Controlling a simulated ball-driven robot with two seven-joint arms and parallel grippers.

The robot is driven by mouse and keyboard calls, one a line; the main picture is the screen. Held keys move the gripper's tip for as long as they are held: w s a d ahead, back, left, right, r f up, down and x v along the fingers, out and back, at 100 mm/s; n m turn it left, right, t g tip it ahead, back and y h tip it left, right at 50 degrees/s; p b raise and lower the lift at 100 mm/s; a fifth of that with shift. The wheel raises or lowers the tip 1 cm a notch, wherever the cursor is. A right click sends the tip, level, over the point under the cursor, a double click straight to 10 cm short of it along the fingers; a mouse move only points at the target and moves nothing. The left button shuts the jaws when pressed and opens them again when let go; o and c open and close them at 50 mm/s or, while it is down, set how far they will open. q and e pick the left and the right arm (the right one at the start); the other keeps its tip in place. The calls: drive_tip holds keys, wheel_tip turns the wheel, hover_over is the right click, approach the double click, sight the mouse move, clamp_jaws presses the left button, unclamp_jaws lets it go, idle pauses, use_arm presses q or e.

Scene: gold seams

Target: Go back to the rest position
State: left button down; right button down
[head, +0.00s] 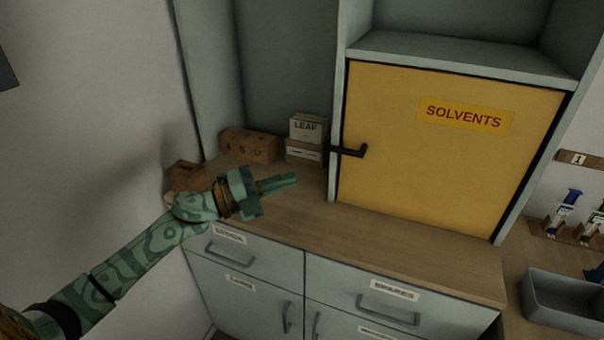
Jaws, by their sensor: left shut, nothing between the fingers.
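My left gripper (278,184) is shut and empty. It is held above the wooden counter top (410,240), in front of the small boxes at the back. Its green patterned arm comes in from the lower left. The yellow cabinet door marked SOLVENTS (450,140) is closed, and its black handle (350,151) is to the right of the gripper, apart from it. My right gripper does not show in the head view.
A wooden block with letters (250,146), a box marked LEAF (308,128) and a brown box (186,176) stand at the back left. Closed drawers with handles (388,311) are below. A grey bin (562,303) is at the right. The counter before the yellow door is clear.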

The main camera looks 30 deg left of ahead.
use_arm(q)
drive_tip(key=v, duration=0.3)
drive_tip(key=shift+s, duration=0.15)
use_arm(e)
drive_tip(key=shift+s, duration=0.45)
